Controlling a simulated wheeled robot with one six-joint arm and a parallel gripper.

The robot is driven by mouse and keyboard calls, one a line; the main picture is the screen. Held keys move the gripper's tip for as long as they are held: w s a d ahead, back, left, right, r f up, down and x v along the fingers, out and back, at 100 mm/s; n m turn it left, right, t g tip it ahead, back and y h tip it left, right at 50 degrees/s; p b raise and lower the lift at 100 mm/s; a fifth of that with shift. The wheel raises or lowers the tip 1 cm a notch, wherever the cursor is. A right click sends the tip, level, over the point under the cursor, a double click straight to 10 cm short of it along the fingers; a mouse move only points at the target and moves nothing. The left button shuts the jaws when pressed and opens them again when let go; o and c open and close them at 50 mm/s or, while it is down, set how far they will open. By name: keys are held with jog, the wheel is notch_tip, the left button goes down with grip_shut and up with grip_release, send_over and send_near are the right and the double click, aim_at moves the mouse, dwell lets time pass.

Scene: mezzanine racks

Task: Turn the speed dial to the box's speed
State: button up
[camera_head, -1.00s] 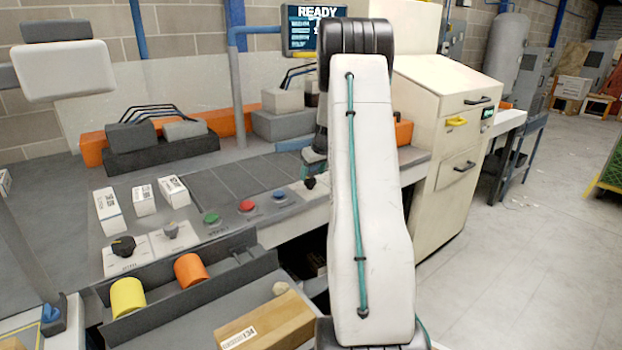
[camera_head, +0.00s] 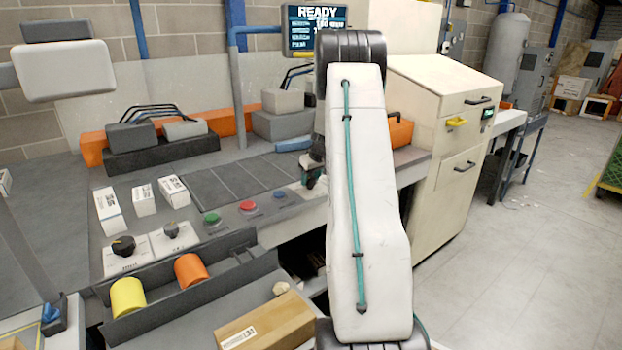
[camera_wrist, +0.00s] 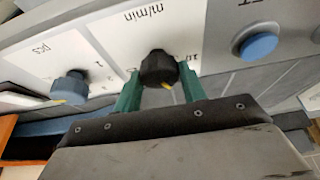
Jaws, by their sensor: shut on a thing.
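In the head view my gripper (camera_head: 312,174) is at the right end of the console's button row, partly hidden by my arm. A cardboard box (camera_head: 275,322) with a white label lies at the bottom; its print is too small to read.
A blue button (camera_wrist: 259,46) and a blue-grey "pcs" knob (camera_wrist: 70,88) flank the dial. Red (camera_head: 248,206) and green (camera_head: 211,217) buttons are on the console. A screen (camera_head: 313,30) reads "READY". White cartons (camera_head: 108,210) stand at left.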

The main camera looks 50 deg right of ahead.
jog(key=shift+m, duration=0.3)
jog(key=m, duration=0.2)
jog(key=m+h, duration=0.1)
jog(key=shift+w+a+m+g+h, duration=0.1)
jog(key=shift+a+m+g+h, duration=0.05)
jog(key=shift+m+g+h, duration=0.2)
jog(key=m, duration=0.2)
jog(key=m+g+h, duration=0.1)
jog(key=m, duration=0.1)
jog(key=shift+w+m+g, duration=0.1)
jog(key=shift+m+g, duration=0.15)
jog(key=shift+m, duration=0.1)
jog(key=m, duration=0.2)
jog(key=m+g, duration=0.1)
jog(key=m, duration=0.1)
jog(key=shift+w+g+h, duration=0.1)
jog(key=shift+g+h, duration=0.15)
jog(key=shift+g, duration=0.05)
jog(key=m, duration=0.2)
jog(key=m+g, duration=0.1)
jog(key=m, duration=0.1)
jog(key=shift+m+g, duration=0.3)
jog(key=shift+w, duration=0.1)
jog(key=o, duration=1)
jog(key=shift+c, duration=0.2)
